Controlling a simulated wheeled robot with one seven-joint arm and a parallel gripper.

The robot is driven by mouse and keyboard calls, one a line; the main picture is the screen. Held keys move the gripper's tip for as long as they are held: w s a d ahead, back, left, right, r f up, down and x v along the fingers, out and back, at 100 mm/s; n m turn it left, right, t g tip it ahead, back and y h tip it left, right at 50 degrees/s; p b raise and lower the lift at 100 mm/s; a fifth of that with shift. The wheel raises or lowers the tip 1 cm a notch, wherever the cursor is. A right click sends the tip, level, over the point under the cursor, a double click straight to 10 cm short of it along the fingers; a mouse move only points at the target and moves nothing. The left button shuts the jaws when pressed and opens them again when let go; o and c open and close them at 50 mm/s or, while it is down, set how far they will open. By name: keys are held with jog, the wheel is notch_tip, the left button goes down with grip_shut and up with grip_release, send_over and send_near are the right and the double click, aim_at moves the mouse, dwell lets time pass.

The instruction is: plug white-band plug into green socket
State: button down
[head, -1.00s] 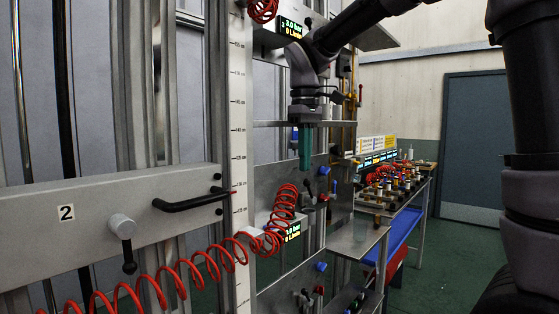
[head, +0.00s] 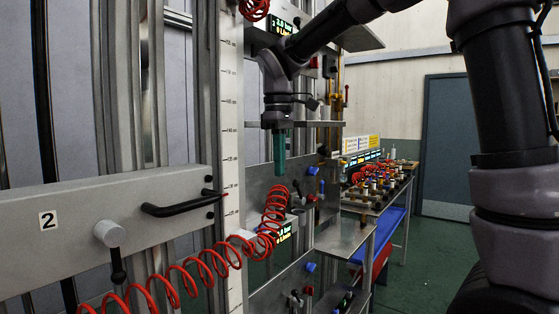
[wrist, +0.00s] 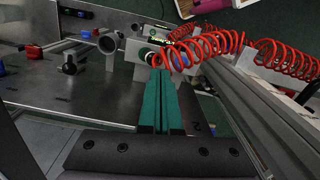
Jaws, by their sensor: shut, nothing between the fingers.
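My gripper (head: 280,172) points straight down with its two teal fingers together, empty. It hangs above the coiled red hose (head: 274,204), in front of a grey metal panel. In the wrist view my gripper (wrist: 158,74) is shut, its tips near a pale block (wrist: 138,50) where the red hose (wrist: 205,46) ends. A small greenish ring (wrist: 150,57) shows on that block, partly behind the hose and fingertips; I cannot tell whether it is the green socket. I cannot make out a white band on any plug.
A grey beam marked 2 (head: 130,212) with a black handle (head: 178,208) crosses the left. A white scale post (head: 231,130) stands beside the panel. A dark round tube (wrist: 107,41) stands on the plate. A cluttered bench (head: 378,195) is behind at right.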

aim_at(280, 198)
jog(key=shift+w+r, duration=0.1)
jog(key=shift+w, duration=0.35)
jog(key=shift+f, duration=2.65)
jog(key=shift+s+f, duration=0.1)
jog(key=shift+f, duration=0.25)
